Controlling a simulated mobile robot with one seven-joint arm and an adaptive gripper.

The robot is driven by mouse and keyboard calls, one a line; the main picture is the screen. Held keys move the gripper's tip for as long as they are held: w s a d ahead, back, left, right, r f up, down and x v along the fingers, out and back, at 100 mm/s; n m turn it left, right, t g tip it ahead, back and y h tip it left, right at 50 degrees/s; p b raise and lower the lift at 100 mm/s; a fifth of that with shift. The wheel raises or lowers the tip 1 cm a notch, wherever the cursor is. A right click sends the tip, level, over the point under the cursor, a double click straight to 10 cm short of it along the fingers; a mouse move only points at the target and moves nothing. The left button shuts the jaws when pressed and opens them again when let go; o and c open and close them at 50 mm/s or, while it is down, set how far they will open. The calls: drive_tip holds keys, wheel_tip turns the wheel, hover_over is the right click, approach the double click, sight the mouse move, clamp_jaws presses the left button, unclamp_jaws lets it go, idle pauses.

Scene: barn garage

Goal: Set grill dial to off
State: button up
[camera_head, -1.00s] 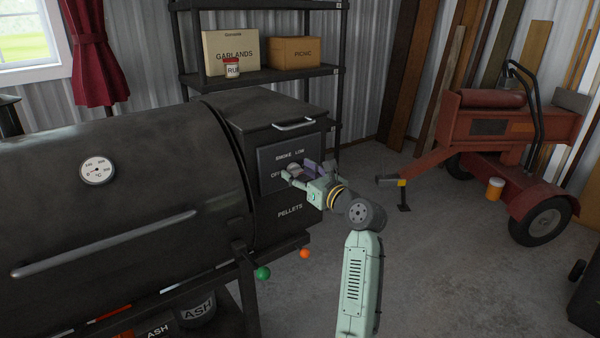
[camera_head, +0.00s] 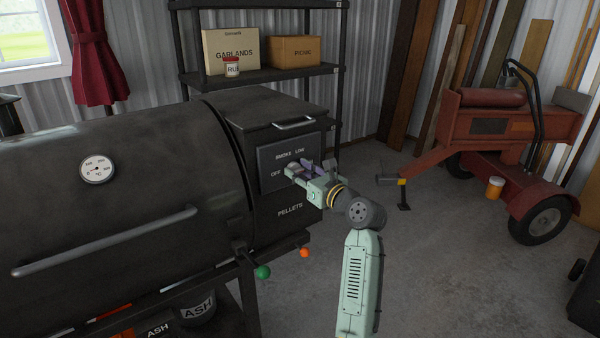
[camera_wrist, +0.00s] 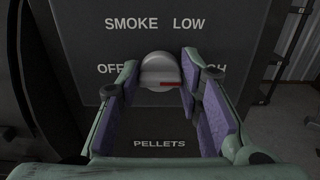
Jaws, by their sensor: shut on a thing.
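The grill dial (camera_wrist: 157,68) is a round grey knob with a red mark on its lower right side, on the dark control panel (camera_wrist: 115,45) of the grill. The red mark lies level and reaches to the right, toward the partly hidden HIGH label. SMOKE and LOW show above the dial; OFF is at its left, partly covered by a finger. My gripper (camera_wrist: 160,76) is shut on the dial, with purple-padded fingers on its left and right. In the head view my gripper (camera_head: 294,172) is at the panel and hides the dial.
The black grill barrel (camera_head: 120,190) fills the left. The pellet box handle (camera_head: 294,124) is above the panel. Green (camera_head: 263,272) and orange (camera_head: 305,253) knobs are below. Floor between is open.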

drive_tip(key=shift+n, duration=0.3)
drive_tip(key=n+p, duration=0.1)
drive_tip(key=n, duration=0.1)
drive_tip(key=shift+a+n, duration=0.1)
drive_tip(key=shift+n, duration=0.3)
drive_tip(key=n, duration=0.5)
drive_tip(key=shift+s+f, duration=0.1)
drive_tip(key=n+b, duration=0.1)
drive_tip(key=n, duration=0.4)
drive_tip(key=shift+f, duration=0.15)
drive_tip(key=shift+f+n+b, duration=0.2)
drive_tip(key=shift+n+b, duration=6.85)
drive_tip(key=shift+n, duration=4.25)
